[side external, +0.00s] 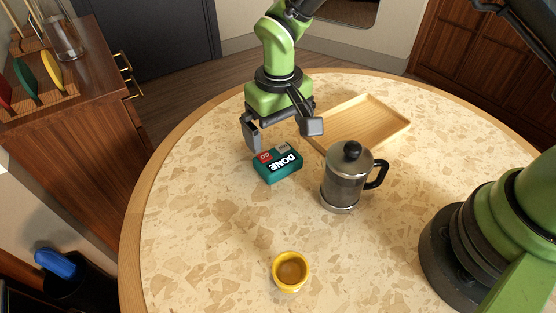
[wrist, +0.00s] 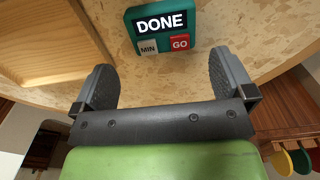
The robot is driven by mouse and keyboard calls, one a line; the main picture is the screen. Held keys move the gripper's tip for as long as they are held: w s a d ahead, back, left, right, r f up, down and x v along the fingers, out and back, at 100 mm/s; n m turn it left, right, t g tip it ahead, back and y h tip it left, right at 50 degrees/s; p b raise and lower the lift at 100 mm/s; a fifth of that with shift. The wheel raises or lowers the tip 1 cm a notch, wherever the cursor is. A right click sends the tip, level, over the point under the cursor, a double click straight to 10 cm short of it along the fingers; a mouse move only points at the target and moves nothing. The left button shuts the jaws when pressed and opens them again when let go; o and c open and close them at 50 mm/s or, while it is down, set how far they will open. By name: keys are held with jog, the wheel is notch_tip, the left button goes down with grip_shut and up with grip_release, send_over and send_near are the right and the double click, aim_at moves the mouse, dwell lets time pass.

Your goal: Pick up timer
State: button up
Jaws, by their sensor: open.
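The timer (side external: 278,166) is a small teal box with a black "DONE" display, lying on the round table. In the wrist view the timer (wrist: 162,28) shows at the top, with a grey "MIN" button and a red "GO" button. My gripper (side external: 284,138) is open and empty, above and just behind the timer in the side view. In the wrist view the two fingers (wrist: 165,82) are spread apart, and the timer lies beyond their tips, roughly between them. Nothing hides the timer.
A metal coffee press (side external: 345,180) with a black handle stands close to the right of the timer. A wooden tray (side external: 388,120) lies behind it. A yellow cup (side external: 291,270) stands near the front. The table's left side is clear.

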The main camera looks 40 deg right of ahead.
aim_at(278, 157)
notch_tip(278, 157, down, 8)
jog(key=shift+a+r, duration=0.15)
jog(key=c, duration=0.8)
jog(key=shift+o, duration=0.2)
notch_tip(278, 157, up, 10)
jog(key=shift+f, duration=0.15)
jog(key=d+r, duration=0.1)
jog(key=d, duration=1.9)
jog(key=f, duration=0.6)
jog(key=s+d+f, duration=0.1)
jog(key=f, duration=0.2)
jog(key=shift+f, duration=0.4)
